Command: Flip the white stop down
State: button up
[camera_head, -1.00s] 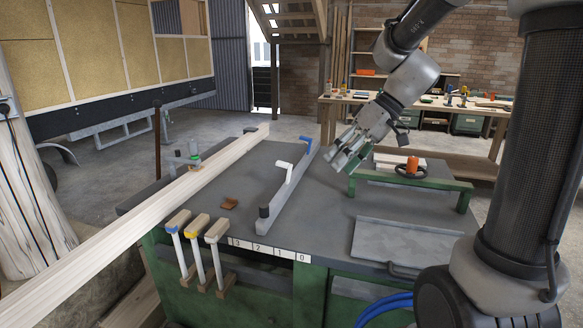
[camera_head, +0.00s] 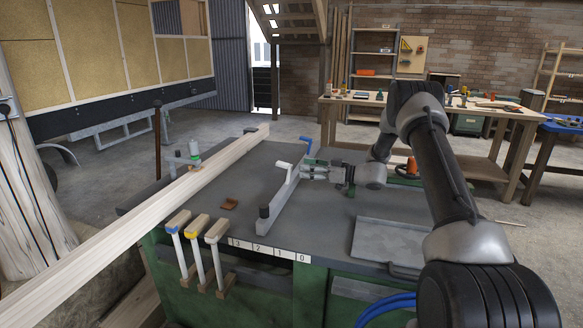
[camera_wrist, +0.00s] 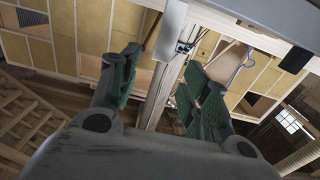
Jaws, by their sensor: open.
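The white stop (camera_head: 284,165) is a small pale piece standing up from the long grey fence rail (camera_head: 277,205) on the green machine's dark table. In the head view its raised end leans left above the rail. My gripper (camera_head: 304,170) is low over the table, just right of the white stop, with its fingers toward the rail. In the wrist view my gripper (camera_wrist: 163,78) is open, its green-padded fingers apart. A pale flat piece (camera_wrist: 170,30), probably the white stop, shows beyond the gap between them. I cannot tell whether a finger touches it.
A blue stop (camera_head: 306,143) stands at the rail's far end and a black block (camera_head: 263,211) at its near end. A long timber beam (camera_head: 180,188) crosses the table's left side. Levers (camera_head: 198,245) hang in front.

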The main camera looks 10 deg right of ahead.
aim_at(292, 166)
jog(key=shift+x, duration=3.2)
grip_shut()
